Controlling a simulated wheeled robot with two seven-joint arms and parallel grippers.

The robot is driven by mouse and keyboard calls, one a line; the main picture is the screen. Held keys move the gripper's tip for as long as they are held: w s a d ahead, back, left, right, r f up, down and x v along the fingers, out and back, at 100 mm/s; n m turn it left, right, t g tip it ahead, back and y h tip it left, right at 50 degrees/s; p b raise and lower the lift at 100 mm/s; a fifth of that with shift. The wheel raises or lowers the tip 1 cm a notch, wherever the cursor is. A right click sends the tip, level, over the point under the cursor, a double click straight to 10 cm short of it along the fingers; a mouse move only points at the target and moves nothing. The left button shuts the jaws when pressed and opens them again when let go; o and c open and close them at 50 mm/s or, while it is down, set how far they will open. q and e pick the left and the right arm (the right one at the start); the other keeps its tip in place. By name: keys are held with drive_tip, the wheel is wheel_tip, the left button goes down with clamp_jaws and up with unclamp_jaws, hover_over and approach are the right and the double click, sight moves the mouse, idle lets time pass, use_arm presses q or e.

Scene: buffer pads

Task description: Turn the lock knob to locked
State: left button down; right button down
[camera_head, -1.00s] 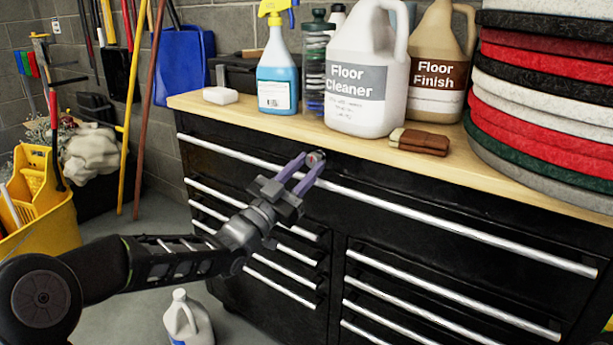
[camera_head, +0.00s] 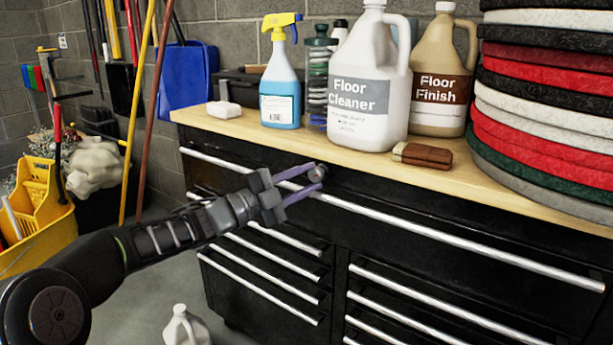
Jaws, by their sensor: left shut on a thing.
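The lock knob (camera_head: 317,173) is a small dark round knob with a greyish face on the front of the black tool cabinet (camera_head: 430,195), just below the wooden top and above the long top drawer handle. My left gripper (camera_head: 315,178) comes in from the left with its two purple fingers on either side of the knob, shut on it. The fingers are rolled, one upper and one lower. The fingertips partly hide the knob, and I cannot read any lock marking. My right gripper is not in view.
On the wooden top (camera_head: 240,125) stand a blue spray bottle (camera_head: 280,95), a Floor Cleaner jug (camera_head: 365,90), a Floor Finish jug (camera_head: 440,75), a brush (camera_head: 422,155) and stacked pads (camera_head: 550,100). A yellow mop bucket (camera_head: 40,225) and a white jug (camera_head: 183,328) stand on the floor.

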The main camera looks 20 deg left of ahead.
use_arm(q)
drive_tip(key=m+p, duration=0.1)
drive_tip(key=m+g, duration=0.1)
drive_tip(key=m, duration=0.1)
drive_tip(key=shift+r+p, duration=0.25)
drive_tip(key=shift+p, duration=0.1)
drive_tip(key=shift+m+g+y+p, duration=0.3)
drive_tip(key=shift+m+g+p, duration=0.1)
drive_tip(key=shift+m, duration=0.5)
drive_tip(key=shift+f, duration=0.1)
drive_tip(key=c, duration=1.1)
unclamp_jaws()
